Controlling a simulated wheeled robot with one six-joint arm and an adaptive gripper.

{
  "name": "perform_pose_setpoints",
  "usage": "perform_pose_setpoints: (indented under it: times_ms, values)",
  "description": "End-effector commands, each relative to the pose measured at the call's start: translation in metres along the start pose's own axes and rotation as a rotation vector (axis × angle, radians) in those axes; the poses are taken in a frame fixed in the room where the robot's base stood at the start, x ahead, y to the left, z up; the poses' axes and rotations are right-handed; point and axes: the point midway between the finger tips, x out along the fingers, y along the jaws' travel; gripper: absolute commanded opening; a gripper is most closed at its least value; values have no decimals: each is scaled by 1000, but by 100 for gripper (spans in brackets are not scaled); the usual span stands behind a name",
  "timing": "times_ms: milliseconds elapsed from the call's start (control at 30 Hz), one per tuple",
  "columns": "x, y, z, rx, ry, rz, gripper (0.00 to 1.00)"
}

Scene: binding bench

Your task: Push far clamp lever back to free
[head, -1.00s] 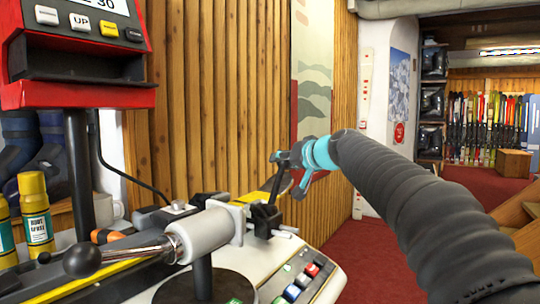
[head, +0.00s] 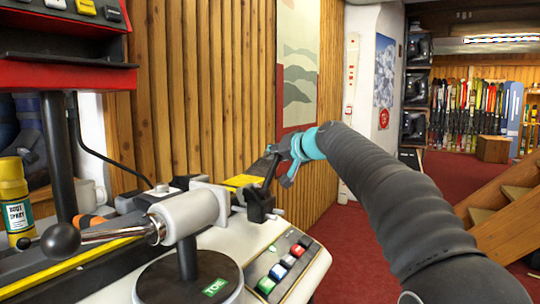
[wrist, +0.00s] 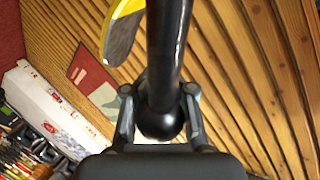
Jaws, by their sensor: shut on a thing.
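The far clamp lever (head: 270,174) is a thin black rod that rises from a black block (head: 261,207) at the far end of the bench, leaning slightly right. My gripper (head: 279,152) is at its top end. In the wrist view my gripper (wrist: 160,112) is shut with a finger on each side of the lever's dark round knob (wrist: 161,120), and the black rod (wrist: 166,45) runs away from it. The near clamp has a lever with a black ball knob (head: 60,241) and a grey cylinder (head: 189,213), and it points left.
A round black pad marked TOE (head: 190,283) and a panel of coloured buttons (head: 285,262) are on the white bench. A yellow spray can (head: 14,200), a mug (head: 88,197) and a red display unit (head: 60,75) stand left. The ribbed wood wall (head: 195,110) is close behind the lever.

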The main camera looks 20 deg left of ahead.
Motion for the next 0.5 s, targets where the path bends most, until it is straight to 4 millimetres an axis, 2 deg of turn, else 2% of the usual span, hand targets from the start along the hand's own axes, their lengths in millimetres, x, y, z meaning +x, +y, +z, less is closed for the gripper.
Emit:
perform_pose_setpoints:
  times_ms: [100,500]
  values:
    - [-2,6,-2,-1,5,9,0]
    - [-3,6,-5,-2,11,11,0]
